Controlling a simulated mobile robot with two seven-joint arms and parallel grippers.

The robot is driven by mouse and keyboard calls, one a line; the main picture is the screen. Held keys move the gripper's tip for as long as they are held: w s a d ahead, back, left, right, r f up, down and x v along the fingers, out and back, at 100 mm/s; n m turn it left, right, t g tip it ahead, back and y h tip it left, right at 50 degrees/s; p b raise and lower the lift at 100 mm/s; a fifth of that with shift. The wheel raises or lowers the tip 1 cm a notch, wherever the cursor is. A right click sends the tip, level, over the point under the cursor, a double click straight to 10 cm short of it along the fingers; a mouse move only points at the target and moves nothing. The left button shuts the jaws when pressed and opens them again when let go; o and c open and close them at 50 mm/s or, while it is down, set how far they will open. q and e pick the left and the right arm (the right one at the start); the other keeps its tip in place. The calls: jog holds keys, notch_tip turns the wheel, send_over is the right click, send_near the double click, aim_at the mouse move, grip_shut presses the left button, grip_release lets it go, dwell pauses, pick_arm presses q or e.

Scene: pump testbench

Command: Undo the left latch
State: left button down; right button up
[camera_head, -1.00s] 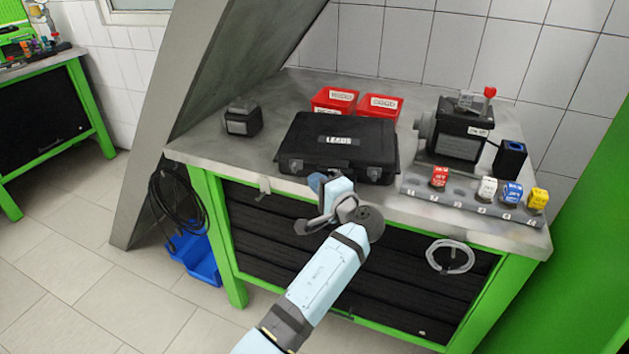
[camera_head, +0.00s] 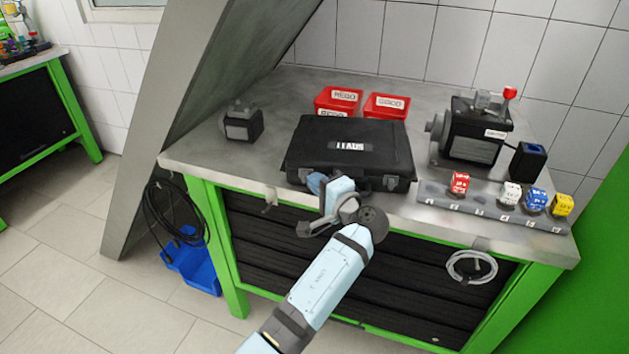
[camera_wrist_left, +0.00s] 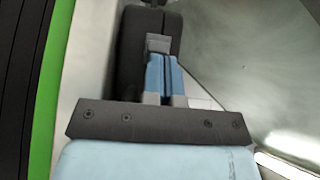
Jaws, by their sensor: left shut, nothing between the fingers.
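The black case (camera_head: 345,143) lies closed on the workbench, its white label facing up. My left gripper (camera_head: 316,182) is at the left part of the case's front side and covers most of the left latch there. In the left wrist view the grey latch (camera_wrist_left: 158,43) shows on the dark case (camera_wrist_left: 130,65), right at the tips of my blue fingers (camera_wrist_left: 165,72). The fingers are together with nothing between them. Whether they touch the latch I cannot tell. The right latch (camera_head: 391,183) shows on the case front. My right gripper is not in view.
The grey bench top (camera_head: 225,165) is free left of the case, apart from a small dark block (camera_head: 241,122). Red bins (camera_head: 386,105) stand behind. A pump motor (camera_head: 472,130) and a rail (camera_head: 490,207) with coloured blocks are to the right.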

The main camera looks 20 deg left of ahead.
pick_arm(q)
jog(key=shift+r, duration=0.1)
dwell(0.3)
jog(key=shift+s+a+p, duration=0.25)
jog(key=shift+a+p, duration=0.25)
jog(key=shift+a, duration=0.7)
jog(key=shift+d, duration=0.1)
